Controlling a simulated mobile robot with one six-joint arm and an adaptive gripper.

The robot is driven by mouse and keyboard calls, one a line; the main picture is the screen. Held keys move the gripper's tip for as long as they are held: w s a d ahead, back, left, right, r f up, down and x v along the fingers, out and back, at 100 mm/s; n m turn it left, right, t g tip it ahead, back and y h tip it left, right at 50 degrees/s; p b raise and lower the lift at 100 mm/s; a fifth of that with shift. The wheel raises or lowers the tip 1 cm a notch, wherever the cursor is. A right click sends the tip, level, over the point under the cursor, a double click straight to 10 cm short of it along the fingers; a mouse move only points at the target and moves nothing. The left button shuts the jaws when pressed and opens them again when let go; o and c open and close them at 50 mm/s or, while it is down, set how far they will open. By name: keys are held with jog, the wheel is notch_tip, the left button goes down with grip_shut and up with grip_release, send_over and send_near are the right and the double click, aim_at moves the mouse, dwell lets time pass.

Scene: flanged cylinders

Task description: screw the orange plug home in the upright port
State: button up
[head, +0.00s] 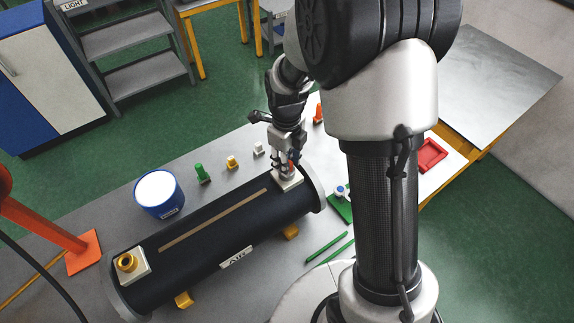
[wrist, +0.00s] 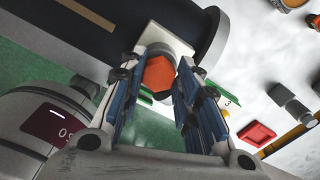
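The orange plug (wrist: 158,74) shows its hexagonal head between the two fingers of my gripper (wrist: 163,62) in the wrist view. The fingers lie close against both its sides, and my gripper appears shut on it. In the head view my gripper (head: 284,170) points down over a white port block (head: 291,184) at the right end of the black cylinder (head: 215,240). The block also shows beyond the plug in the wrist view (wrist: 165,36). The plug's lower part and the port opening are hidden, so I cannot tell how deep it sits.
Another white block with a brass port (head: 127,262) is on the cylinder's left end. Behind the cylinder stand a blue can (head: 160,207), a green plug (head: 202,174), a yellow plug (head: 232,162) and an orange piece (head: 318,113). Green strips (head: 328,247) lie in front.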

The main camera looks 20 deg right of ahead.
jog(key=o, duration=0.3)
jog(key=shift+s+r+p, duration=0.1)
jog(key=shift+r+p, duration=2.1)
jog(key=shift+r, duration=0.8)
jog(key=shift+f, duration=0.1)
